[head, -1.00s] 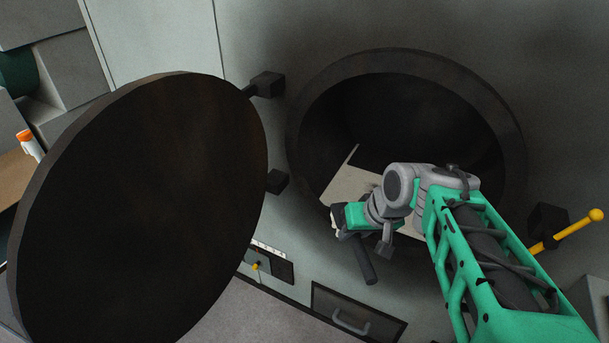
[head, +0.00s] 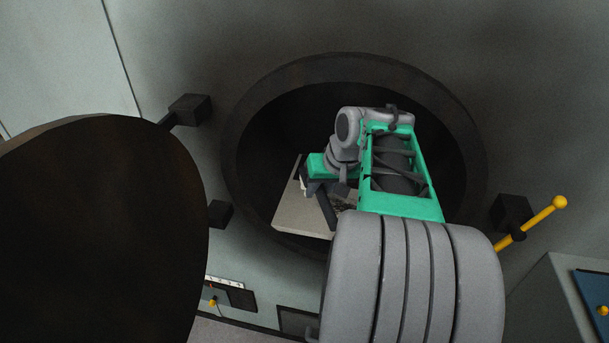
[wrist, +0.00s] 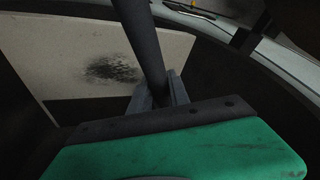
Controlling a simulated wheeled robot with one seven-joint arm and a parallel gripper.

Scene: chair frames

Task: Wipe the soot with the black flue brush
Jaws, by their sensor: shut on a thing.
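My gripper (head: 314,188) is inside the round opening, over the pale plate (head: 298,217). It is shut on the black flue brush (head: 328,213), whose dark handle slants down in the head view. In the wrist view the brush (wrist: 139,38) runs up from between the two grey fingers (wrist: 158,97). The soot (wrist: 112,72) is a dark speckled patch on the pale plate, just left of the brush in that view. The brush's bristles are not clearly seen, and I cannot tell whether the brush touches the plate.
A thick dark rim (head: 232,150) surrounds the opening. The big round door (head: 95,235) stands open at the left, with dark hinge blocks (head: 190,109) beside it. A yellow-ended handle (head: 540,216) sticks out at the right, above a grey cabinet with a blue panel (head: 592,290).

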